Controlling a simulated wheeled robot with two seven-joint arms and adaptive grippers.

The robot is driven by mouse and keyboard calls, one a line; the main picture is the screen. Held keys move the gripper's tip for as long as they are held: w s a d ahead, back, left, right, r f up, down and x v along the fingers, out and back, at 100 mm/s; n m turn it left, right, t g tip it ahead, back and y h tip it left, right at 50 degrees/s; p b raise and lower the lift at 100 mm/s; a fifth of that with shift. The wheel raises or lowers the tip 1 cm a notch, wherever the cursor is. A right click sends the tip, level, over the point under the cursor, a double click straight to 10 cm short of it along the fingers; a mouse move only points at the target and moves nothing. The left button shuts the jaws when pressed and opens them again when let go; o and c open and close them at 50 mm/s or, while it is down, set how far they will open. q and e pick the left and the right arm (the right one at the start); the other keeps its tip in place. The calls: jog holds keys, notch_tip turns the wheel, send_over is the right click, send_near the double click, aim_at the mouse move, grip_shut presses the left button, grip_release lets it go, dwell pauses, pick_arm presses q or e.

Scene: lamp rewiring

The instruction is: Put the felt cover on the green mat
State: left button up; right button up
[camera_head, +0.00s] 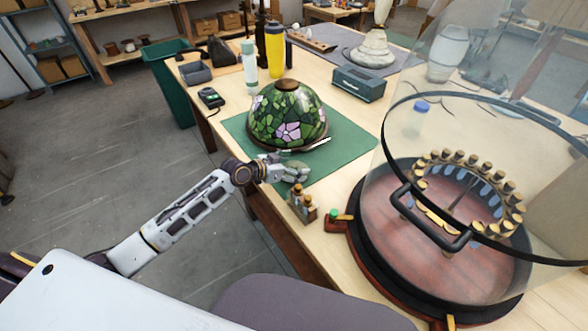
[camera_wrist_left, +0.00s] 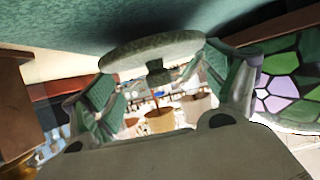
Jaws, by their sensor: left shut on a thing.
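The green mat (camera_head: 345,142) lies on the workbench. A stained-glass lampshade (camera_head: 287,115) stands on it. My left gripper (camera_head: 288,171) is over the mat's front edge, in front of the lampshade. It is shut on a grey-green disc, which looks like the felt cover (camera_head: 298,168). In the left wrist view the felt cover (camera_wrist_left: 150,50) shows as a flat oval between the fingers, with the mat's green surface (camera_wrist_left: 60,22) close beyond it. I cannot tell whether the cover touches the mat. My right gripper is out of view.
A small wooden holder with bottles (camera_head: 302,205) stands just in front of the gripper. A large round glass-covered chamber (camera_head: 440,230) fills the right. Behind the mat are a yellow bottle (camera_head: 275,50), a pale bottle (camera_head: 249,65) and a dark box (camera_head: 358,84).

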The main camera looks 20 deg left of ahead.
pick_arm(q)
jog(key=shift+f, duration=0.8)
jog(key=shift+f, duration=0.15)
jog(key=o, duration=0.8)
jog(key=shift+c, duration=0.2)
jog(key=shift+r, duration=0.2)
jog(key=shift+v, duration=6)
jog(key=shift+f, duration=0.1)
